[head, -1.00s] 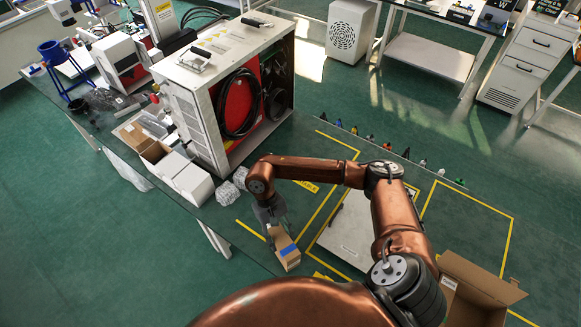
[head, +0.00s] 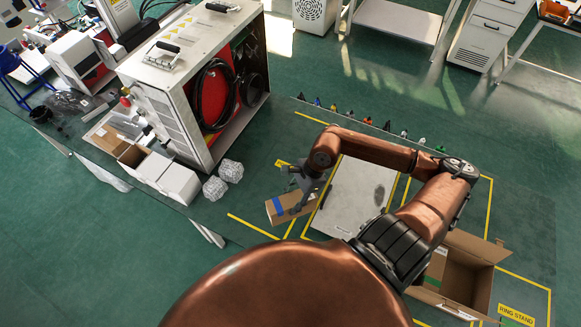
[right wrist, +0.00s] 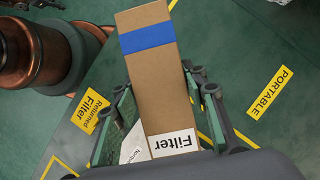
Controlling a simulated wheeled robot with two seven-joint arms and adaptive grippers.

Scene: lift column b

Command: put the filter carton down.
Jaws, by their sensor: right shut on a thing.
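The filter carton is a brown box with a blue band; it shows in the head view (head: 283,208) and, with a white "Filter" label, in the right wrist view (right wrist: 152,85). My right gripper (head: 306,192) is shut on it, with a finger along each long side in the right wrist view (right wrist: 165,118). The carton is over the green bench top, left of the pale panel; I cannot tell whether it touches the surface. A yellow "Returned Filter" label (right wrist: 89,111) lies left of the carton in the wrist view. My left gripper is not in view.
The pale panel (head: 350,195) lies inside yellow tape lines. An open cardboard box (head: 466,272) stands at the right. A large open-sided cabinet (head: 150,75) and crumpled grey lumps (head: 231,170) are at left. A "PORTABLE" label (right wrist: 269,92) shows in the wrist view.

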